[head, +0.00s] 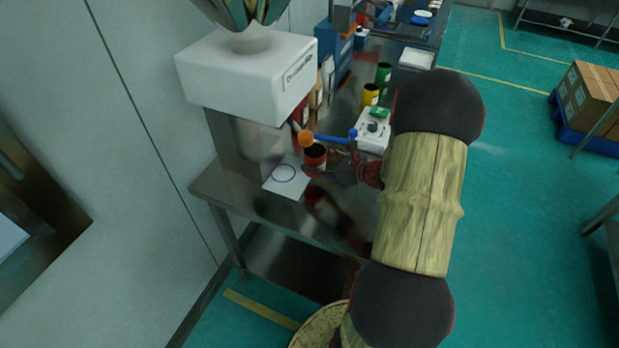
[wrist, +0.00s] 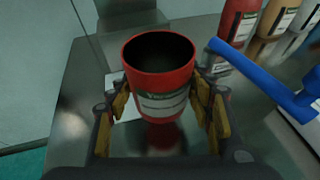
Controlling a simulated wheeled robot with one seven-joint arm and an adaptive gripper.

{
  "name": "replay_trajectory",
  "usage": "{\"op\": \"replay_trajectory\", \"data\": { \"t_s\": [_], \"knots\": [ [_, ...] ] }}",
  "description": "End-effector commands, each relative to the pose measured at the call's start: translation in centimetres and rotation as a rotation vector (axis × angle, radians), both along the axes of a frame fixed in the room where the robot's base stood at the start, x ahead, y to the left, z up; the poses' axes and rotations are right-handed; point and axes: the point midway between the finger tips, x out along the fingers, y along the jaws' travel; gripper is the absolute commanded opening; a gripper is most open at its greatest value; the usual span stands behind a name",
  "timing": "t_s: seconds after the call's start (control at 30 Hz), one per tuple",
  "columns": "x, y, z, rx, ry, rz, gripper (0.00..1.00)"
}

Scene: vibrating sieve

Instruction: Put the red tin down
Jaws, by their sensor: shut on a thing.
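The red tin (wrist: 160,85) is upright between the two fingers of my gripper (wrist: 164,110) in the wrist view. It is open at the top, dark inside, with a pale label. My gripper is shut on it. In the head view the red tin (head: 315,156) is small, near the front end of the steel table (head: 232,195). A white sheet with a blue ring (head: 284,178) lies on the table just left of and below the tin. In the wrist view the white sheet (wrist: 112,84) is partly hidden behind the tin and finger. I cannot tell whether the tin touches the table.
A blue bar with an orange end (head: 328,139) reaches close by. A yellow tin (head: 370,95), a green tin (head: 384,75) and a white device (head: 373,133) stand farther along. The table front is clear.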

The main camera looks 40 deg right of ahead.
Motion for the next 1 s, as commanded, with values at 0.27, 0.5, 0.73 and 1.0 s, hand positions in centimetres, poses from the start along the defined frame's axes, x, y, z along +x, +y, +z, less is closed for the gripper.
{"op": "replay_trajectory", "data": {
  "t_s": [0.27, 0.5, 0.73, 1.0],
  "knots": [
    [1.2, 1.0, -1.9, -0.001, -0.001, 0.0, 0.26],
    [1.7, 1.4, -5.0, 0.002, 0.001, -0.001, 0.26],
    [1.7, 1.4, -5.5, -0.003, -0.001, 0.0, 0.26],
    [1.7, 1.4, -5.9, -0.001, -0.001, -0.001, 0.53]
  ]
}}
